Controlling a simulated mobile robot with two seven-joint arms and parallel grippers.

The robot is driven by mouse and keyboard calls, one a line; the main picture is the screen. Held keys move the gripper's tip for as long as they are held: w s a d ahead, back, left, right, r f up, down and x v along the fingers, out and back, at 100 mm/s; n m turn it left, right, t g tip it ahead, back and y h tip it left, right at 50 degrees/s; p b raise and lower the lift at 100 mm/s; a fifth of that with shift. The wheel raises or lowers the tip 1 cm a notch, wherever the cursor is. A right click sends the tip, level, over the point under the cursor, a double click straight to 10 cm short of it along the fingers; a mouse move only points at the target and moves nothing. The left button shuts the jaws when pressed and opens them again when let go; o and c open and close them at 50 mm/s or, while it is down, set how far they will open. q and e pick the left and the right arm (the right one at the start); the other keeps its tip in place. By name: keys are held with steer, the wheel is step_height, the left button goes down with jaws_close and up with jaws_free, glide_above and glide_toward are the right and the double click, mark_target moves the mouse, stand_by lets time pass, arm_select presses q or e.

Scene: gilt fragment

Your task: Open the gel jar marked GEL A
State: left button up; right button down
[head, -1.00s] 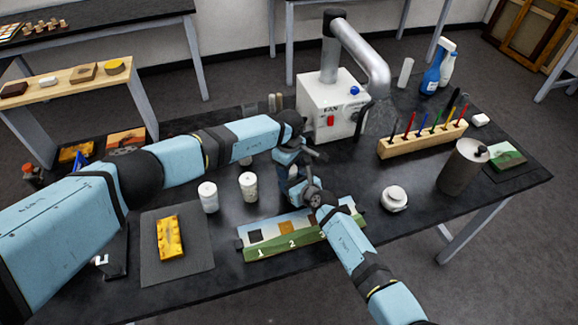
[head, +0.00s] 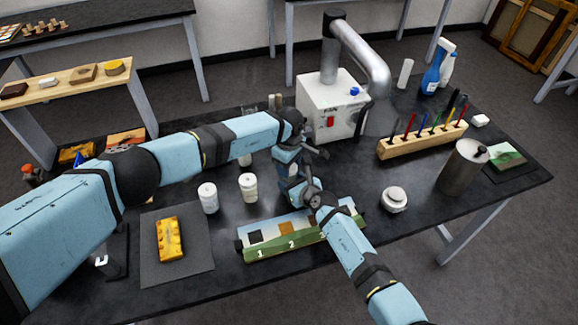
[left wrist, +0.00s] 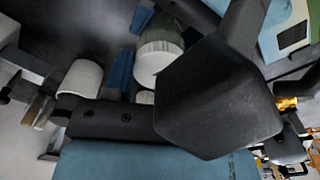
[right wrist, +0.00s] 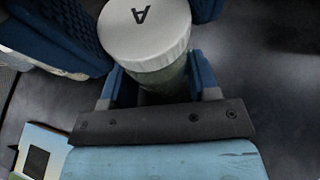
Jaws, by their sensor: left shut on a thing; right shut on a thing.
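The jar marked A (right wrist: 150,55) has a white lid with a black letter A and a greenish body in the right wrist view. My right gripper (right wrist: 157,80) is shut on the jar's body, a finger on each side. My left gripper (left wrist: 150,70) is at the white ribbed lid (left wrist: 160,45) and shut on it; my dark hardware covers part of this view. Textured blue left fingers flank the lid in the right wrist view. In the head view, my left gripper (head: 292,160) sits just above my right gripper (head: 300,188), and the jar is mostly hidden.
Two white-lidded jars (head: 208,198) (head: 248,187) stand left of the grippers. A numbered sample tray (head: 290,238) lies in front. The white fan box (head: 332,105) stands behind. A round white container (head: 394,199), pen rack (head: 420,142) and metal canister (head: 463,166) are at right.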

arm_select(q)
steer(key=shift+r, duration=0.6)
steer(key=shift+r, duration=2.05)
arm_select(e)
steer(key=shift+c, duration=1.4)
jaws_free()
